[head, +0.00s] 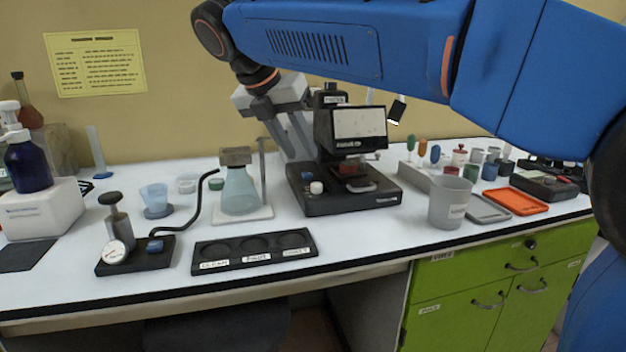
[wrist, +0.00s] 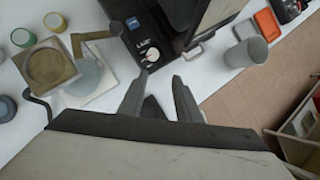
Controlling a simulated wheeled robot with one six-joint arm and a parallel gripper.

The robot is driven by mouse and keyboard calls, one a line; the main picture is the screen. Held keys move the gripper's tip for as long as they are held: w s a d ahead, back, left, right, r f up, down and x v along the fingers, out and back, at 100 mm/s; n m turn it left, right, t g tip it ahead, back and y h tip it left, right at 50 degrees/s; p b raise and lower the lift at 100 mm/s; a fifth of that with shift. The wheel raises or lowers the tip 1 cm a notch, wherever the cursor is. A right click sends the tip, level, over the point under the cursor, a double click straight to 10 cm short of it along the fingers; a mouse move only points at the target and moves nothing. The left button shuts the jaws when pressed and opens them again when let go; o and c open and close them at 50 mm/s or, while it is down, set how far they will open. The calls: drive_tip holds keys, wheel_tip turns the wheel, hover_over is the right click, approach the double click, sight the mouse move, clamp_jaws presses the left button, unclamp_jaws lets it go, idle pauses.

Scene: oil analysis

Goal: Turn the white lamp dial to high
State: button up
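The white lamp dial (head: 316,187) is a small round knob on the front left of the black microscope base (head: 350,203). It also shows in the wrist view (wrist: 150,53), with small markings around it. A blue control (wrist: 133,23) sits beside it on the same base. My gripper (wrist: 160,76) is open and empty, with a gap between its fingertips. In the wrist view the dial lies just beyond the left fingertip, apart from it as far as I can tell. In the head view my gripper (head: 300,158) points down at the microscope's left side, above the dial.
The microscope's screen (head: 358,122) rises right of my gripper. A flask (head: 240,190) on a white plate stands left of the base. A black labelled tray (head: 255,252) lies in front. A grey beaker (head: 450,203) stands to the right. Bare table lies before the microscope.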

sight(316, 185)
drive_tip(key=d+r+n+y, duration=0.3)
drive_tip(key=r+y, duration=0.1)
drive_tip(key=r, duration=0.2)
drive_tip(key=x, duration=1.7)
drive_tip(key=shift+d+f, duration=0.25)
drive_tip(key=shift+f, duration=0.15)
drive_tip(key=c, duration=0.8)
